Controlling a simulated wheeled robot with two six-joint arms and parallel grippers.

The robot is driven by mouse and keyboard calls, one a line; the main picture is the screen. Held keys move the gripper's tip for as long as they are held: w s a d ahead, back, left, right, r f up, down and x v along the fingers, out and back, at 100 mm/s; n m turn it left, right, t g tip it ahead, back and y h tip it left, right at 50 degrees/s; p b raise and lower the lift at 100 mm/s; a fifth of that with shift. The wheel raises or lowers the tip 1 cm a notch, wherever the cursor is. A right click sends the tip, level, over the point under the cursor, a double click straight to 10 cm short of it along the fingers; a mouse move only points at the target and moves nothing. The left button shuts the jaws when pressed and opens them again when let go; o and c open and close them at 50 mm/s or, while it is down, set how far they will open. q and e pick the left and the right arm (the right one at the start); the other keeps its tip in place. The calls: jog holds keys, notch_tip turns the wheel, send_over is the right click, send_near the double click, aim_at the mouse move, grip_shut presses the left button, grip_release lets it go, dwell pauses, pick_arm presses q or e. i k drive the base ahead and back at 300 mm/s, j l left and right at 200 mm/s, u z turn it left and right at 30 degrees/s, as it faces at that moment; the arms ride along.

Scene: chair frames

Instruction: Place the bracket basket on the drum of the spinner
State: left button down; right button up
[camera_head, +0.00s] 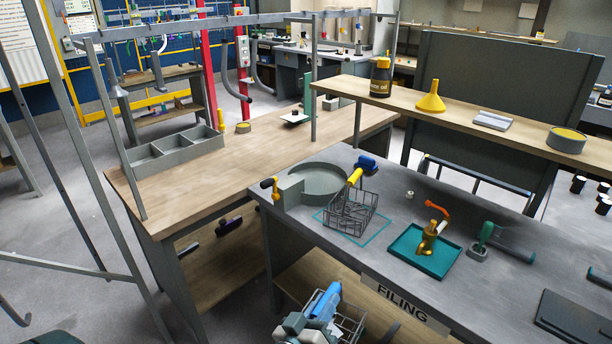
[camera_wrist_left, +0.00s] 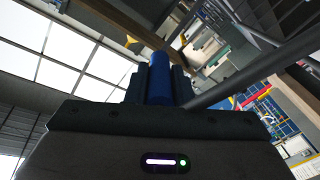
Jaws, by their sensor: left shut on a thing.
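A wire basket with a yellow handle (camera_head: 350,213) stands inside a teal outline on the bench, close to the drum. A second wire basket with a blue handle (camera_head: 350,328) shows at the bottom edge, in front of the bench and partly cut off. My left gripper (camera_head: 312,320) is shut on its blue handle, which also shows between the fingers in the left wrist view (camera_wrist_left: 160,78). I cannot tell which basket holds brackets. My right gripper is out of view.
A teal tray (camera_head: 408,262) with a yellow item and a green-handled tool (camera_head: 486,237) stand on the bench to the right. A raised wooden shelf (camera_head: 464,112) runs behind, carrying a yellow funnel (camera_head: 431,98). The wooden table (camera_head: 240,160) has free room. Metal posts rise at the left.

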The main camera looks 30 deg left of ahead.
aim_at(317, 182)
jog(key=j+z, duration=0.25)
jog(key=j, duration=1.8)
jog(key=k, duration=0.05)
